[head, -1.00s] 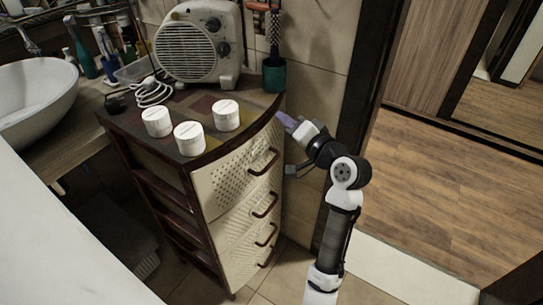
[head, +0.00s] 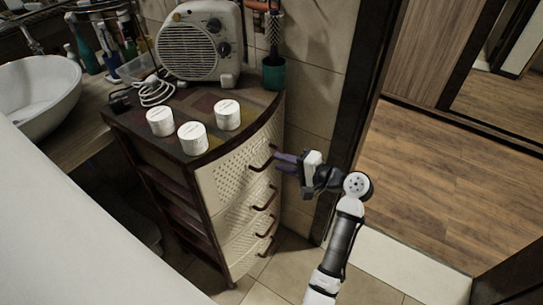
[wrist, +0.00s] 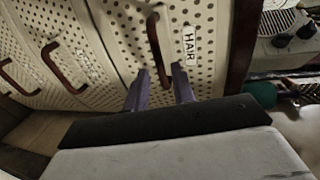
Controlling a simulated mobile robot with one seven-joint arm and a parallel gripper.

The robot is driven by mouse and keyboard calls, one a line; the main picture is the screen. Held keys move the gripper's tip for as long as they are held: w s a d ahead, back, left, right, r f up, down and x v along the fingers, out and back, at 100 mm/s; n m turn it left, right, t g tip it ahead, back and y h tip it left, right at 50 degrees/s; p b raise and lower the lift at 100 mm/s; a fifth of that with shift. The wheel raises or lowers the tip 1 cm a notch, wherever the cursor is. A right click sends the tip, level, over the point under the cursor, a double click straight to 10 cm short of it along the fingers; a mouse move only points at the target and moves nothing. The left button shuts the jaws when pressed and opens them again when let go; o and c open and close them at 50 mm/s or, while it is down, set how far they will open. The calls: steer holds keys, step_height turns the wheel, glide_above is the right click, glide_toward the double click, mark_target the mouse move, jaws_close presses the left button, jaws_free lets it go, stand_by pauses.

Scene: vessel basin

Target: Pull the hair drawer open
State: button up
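The hair drawer (head: 236,177) is the top drawer of a cream perforated cabinet, and its front looks flush with the others. Its brown handle (head: 264,160) is a curved bar; it also shows in the wrist view (wrist: 158,50) beside a label reading HAIR (wrist: 190,46). My gripper (head: 280,160) is at this handle in the head view. In the wrist view its two purple fingers (wrist: 160,82) are apart, with the lower part of the handle between them. I cannot tell whether either finger touches the handle.
Lower drawers (head: 240,225) with similar handles are below. On the cabinet top are white jars (head: 193,138), a fan heater (head: 200,42) and a teal cup (head: 274,73) with a brush. The floor (head: 440,170) beyond is clear.

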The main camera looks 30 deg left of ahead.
mark_target(271, 158)
steer(key=shift+p+x, duration=0.3)
steer(key=shift+x, duration=1.85)
steer(key=shift+c, duration=0.3)
jaws_close()
